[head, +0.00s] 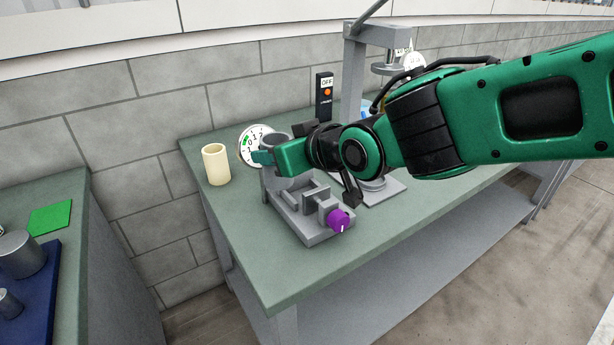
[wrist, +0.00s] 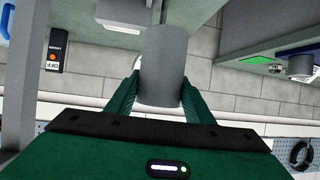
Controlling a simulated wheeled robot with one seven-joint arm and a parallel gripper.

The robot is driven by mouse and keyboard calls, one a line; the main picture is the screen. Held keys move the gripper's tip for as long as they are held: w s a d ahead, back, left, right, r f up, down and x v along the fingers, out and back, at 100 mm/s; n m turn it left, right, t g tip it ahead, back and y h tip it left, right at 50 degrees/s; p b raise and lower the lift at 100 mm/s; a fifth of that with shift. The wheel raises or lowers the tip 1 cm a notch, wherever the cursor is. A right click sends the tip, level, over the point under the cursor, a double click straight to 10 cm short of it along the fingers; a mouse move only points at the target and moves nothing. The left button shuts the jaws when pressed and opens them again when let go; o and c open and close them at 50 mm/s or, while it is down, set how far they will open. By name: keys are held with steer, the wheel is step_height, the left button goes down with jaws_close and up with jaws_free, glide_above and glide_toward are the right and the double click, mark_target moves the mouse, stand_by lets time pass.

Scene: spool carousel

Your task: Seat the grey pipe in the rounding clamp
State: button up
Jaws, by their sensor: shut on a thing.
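The grey pipe (head: 275,172) is upright between the jaws of my green gripper (head: 263,158), at the left end of the clamp in the head view. In the wrist view the pipe (wrist: 164,62) sits between both green fingers (wrist: 160,95). The rounding clamp (head: 312,218) is a grey fixture on the bench with a purple knob (head: 339,219) at its front end. The pipe's lower end overlaps the clamp's far end in the head view; whether it touches is unclear. My gripper and arm partly cover the pipe and the clamp's back.
A cream cylinder (head: 215,164) stands left of the clamp on the green bench (head: 250,245). A round dial (head: 249,147) and a black OFF switch box (head: 324,95) are behind. A grey press stand (head: 354,80) rises behind my arm. The bench's front left is clear.

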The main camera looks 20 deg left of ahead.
steer(key=shift+w+d+f, duration=0.55)
steer(key=shift+w+f, duration=0.55)
steer(key=shift+f, duration=0.35)
steer(key=shift+w+d+f, duration=0.55)
steer(key=shift+w+f, duration=0.6)
steer(key=shift+f, duration=0.3)
steer(key=shift+w+d+f, duration=0.55)
steer(key=shift+w+f, duration=0.55)
steer(key=shift+f, duration=0.35)
steer(key=shift+f, duration=0.15)
steer(key=o, duration=1.1)
steer(key=shift+s+d+r, duration=0.15)
steer(key=shift+d+r, duration=0.2)
steer(key=v, duration=1.1)
steer(key=shift+d, duration=0.15)
